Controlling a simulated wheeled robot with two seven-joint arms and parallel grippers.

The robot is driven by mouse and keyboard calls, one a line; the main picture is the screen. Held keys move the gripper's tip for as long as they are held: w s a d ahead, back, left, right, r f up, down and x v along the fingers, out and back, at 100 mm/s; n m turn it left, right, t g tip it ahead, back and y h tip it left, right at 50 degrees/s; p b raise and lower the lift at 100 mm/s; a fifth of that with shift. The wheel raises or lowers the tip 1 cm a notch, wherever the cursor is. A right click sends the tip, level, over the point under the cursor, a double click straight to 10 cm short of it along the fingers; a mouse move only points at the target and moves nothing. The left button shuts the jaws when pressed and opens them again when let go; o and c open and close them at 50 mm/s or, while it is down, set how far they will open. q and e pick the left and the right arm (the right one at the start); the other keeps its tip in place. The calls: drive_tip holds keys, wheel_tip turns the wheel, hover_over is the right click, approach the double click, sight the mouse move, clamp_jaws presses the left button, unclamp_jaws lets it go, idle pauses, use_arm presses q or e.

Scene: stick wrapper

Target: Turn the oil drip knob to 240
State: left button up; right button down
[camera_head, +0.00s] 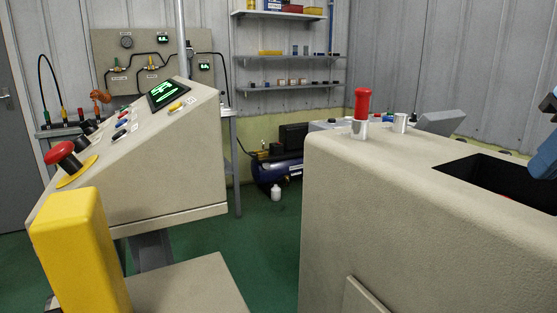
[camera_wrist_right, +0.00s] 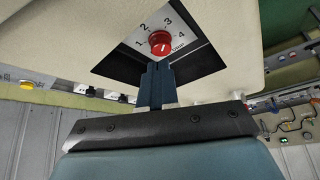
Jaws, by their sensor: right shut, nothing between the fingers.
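A small round red knob (camera_wrist_right: 160,42), likely the oil drip knob, sits on a light dial plate marked 1, 2, 3 and 4, inside a dark recess. In the wrist view my right gripper (camera_wrist_right: 157,68) has its dark blue fingers together with nothing between them. The fingertips appear just below the knob in the picture; whether they touch it I cannot tell. In the head view the recess (camera_head: 470,170) opens in the top of the beige machine on the right, with a small bit of red inside. A blue part of my right arm shows at the right edge. My left gripper is not in view.
A red-topped post (camera_head: 362,105) and a short metal cylinder (camera_head: 400,122) stand on the beige machine (camera_head: 390,190). A sloped console (camera_head: 160,155) with a red button and green display stands left. A yellow block (camera_head: 78,250) is at front left. Green floor lies between.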

drive_tip(key=f, duration=0.2)
drive_tip(key=w+d+f, duration=0.1)
drive_tip(key=shift+w+f, duration=0.1)
drive_tip(key=shift+f, duration=0.25)
wheel_tip(320, 180, down, 3)
drive_tip(key=shift+d+b, duration=0.1)
drive_tip(key=shift+b, duration=1.15)
drive_tip(key=shift+r, duration=0.1)
drive_tip(key=shift+a+p, duration=1.1)
drive_tip(key=shift+w+a, duration=0.15)
drive_tip(key=shift+a, duration=0.1)
drive_tip(key=shift+s+a, duration=0.1)
drive_tip(key=shift+s, duration=0.1)
